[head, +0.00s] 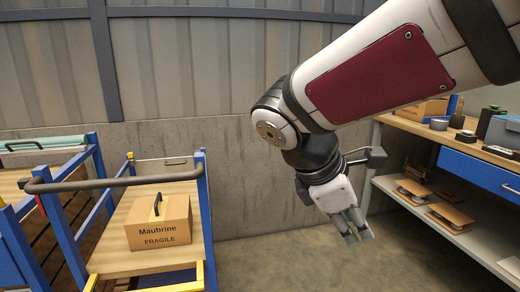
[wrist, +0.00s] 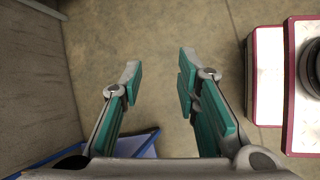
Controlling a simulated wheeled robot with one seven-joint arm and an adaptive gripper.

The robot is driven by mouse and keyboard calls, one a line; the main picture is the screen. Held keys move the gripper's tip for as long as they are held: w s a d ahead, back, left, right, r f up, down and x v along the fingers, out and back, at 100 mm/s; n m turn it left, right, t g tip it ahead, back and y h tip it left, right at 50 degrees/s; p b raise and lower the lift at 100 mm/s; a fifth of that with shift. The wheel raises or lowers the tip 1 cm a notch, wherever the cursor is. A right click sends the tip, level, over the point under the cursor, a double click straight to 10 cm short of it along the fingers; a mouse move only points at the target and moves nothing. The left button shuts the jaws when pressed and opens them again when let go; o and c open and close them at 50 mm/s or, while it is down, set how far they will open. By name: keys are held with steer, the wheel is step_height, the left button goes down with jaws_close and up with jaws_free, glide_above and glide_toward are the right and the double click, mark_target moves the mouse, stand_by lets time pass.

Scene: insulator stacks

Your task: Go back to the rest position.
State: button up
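My gripper (head: 352,228) hangs below my arm in the head view, fingers pointing down over bare floor. In the wrist view my gripper (wrist: 156,88) shows two teal-padded fingers set wide apart, with only floor between them. It is open and empty, and touches nothing.
At the left, a blue-framed cart (head: 207,225) carries a cardboard box (head: 160,222) marked "Maubrine FRAGILE". At the right stands a workbench (head: 465,172) with a lower shelf holding several items. A concrete wall (head: 235,170) runs behind. The floor (head: 290,262) between cart and bench is clear.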

steer(key=s+d+m+g+y, duration=0.1)
steer(key=s+d+m, duration=0.25)
steer(key=s, duration=0.25)
steer(key=s+d+m+g+y, duration=0.1)
steer(key=s+d+m+y, duration=0.1)
steer(key=s+m, duration=0.3)
steer(key=s+a+f+m+y, duration=0.2)
steer(key=s+f+m+y, duration=0.15)
steer(key=s+m, duration=0.75)
step_height(320, 180, up, 24)
steer(key=s+n+t+p, duration=0.2)
steer(key=t+p, duration=0.1)
steer(key=p, duration=2)
steer(key=shift+d+t, duration=0.15)
steer(key=shift+t, duration=0.15)
steer(key=shift+f+n, duration=0.1)
steer(key=shift+n, duration=0.15)
